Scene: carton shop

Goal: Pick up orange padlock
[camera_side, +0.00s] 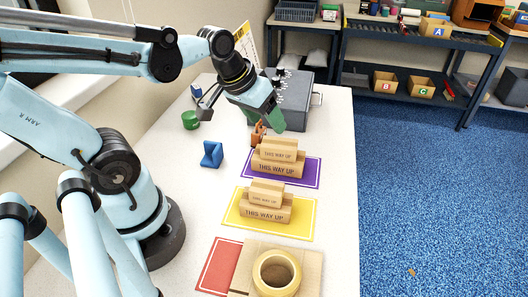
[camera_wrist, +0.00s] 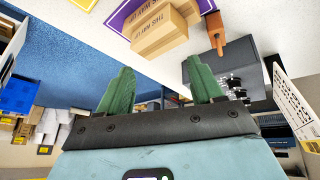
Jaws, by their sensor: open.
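The orange padlock (camera_side: 257,134) stands on the white table just behind the stacked cartons on the purple mat, partly hidden by them and by my gripper in the side view. In the wrist view the orange padlock (camera_wrist: 214,26) is at the upper right, between the cartons and the grey box. My gripper (camera_side: 265,122) has green fingers, pointing down above and close to the padlock in the side view. In the wrist view my gripper (camera_wrist: 158,66) is open with nothing between its fingers, and the padlock lies beyond the right finger. I cannot tell the exact gap.
Stacked cartons stand on the purple mat (camera_side: 310,182) and the yellow mat (camera_side: 300,231). A grey box (camera_side: 300,108) is just behind the padlock. A blue item (camera_side: 212,155) and a green cylinder (camera_side: 190,120) stand left. A tape roll (camera_side: 277,273) lies in front.

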